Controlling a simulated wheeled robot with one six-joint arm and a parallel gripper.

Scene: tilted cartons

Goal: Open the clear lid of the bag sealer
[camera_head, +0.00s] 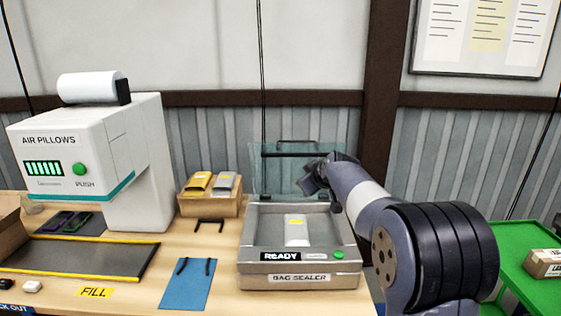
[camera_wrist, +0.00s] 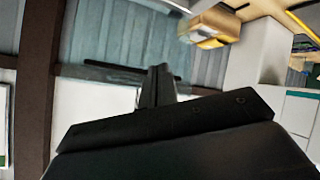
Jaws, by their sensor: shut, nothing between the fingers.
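The bag sealer (camera_head: 300,278) is a grey box on the bench, marked READY, with a green button at its front right. Its clear lid (camera_head: 272,178) stands raised, near upright, at the back of the sealer, with a dark bar (camera_head: 285,154) across it. A pale packet (camera_head: 297,232) lies in the sealer's uncovered bed. My gripper (camera_head: 308,180) is at the right part of the lid; whether it touches is unclear. In the wrist view my gripper (camera_wrist: 158,82) is shut and empty, close to a dark bar (camera_wrist: 112,72).
An air pillow machine (camera_head: 80,160) stands at the left. A carton box (camera_head: 210,203) with yellow and grey packets is left of the sealer, with a blue sheet (camera_head: 188,288) before it. A green tray (camera_head: 530,285) is at the right. The wall is close behind the bench.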

